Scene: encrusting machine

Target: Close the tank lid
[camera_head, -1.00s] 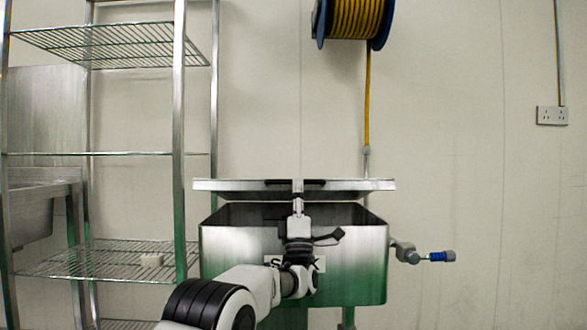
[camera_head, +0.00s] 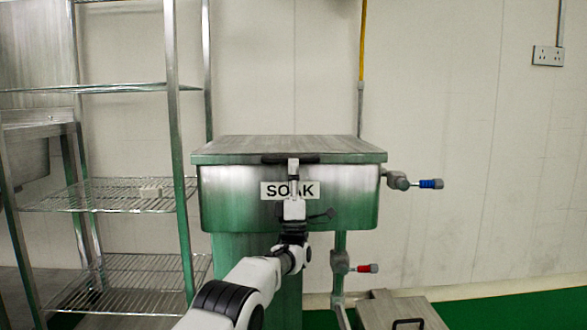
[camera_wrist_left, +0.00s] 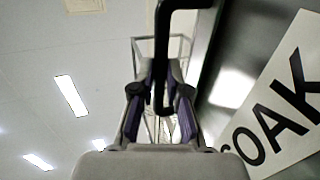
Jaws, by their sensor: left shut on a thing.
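The steel tank (camera_head: 340,205) with a "SOAK" label stands in the middle of the head view. Its flat lid (camera_head: 285,144) lies level on the tank top, with no gap visible at the front. A dark handle (camera_head: 290,160) runs along the lid's front edge. My left gripper (camera_head: 293,166) is at this handle, in front of the tank. In the left wrist view the gripper (camera_wrist_left: 160,95) is shut on the black handle bar (camera_wrist_left: 163,50), and the label (camera_wrist_left: 285,110) is close on the right. My right gripper is not in view.
A wire shelf rack (camera_head: 110,195) stands on the left. A blue-handled valve (camera_head: 425,184) and a red-handled valve (camera_head: 362,268) stick out right of the tank. A low steel box (camera_head: 400,308) with a handle sits at the bottom right.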

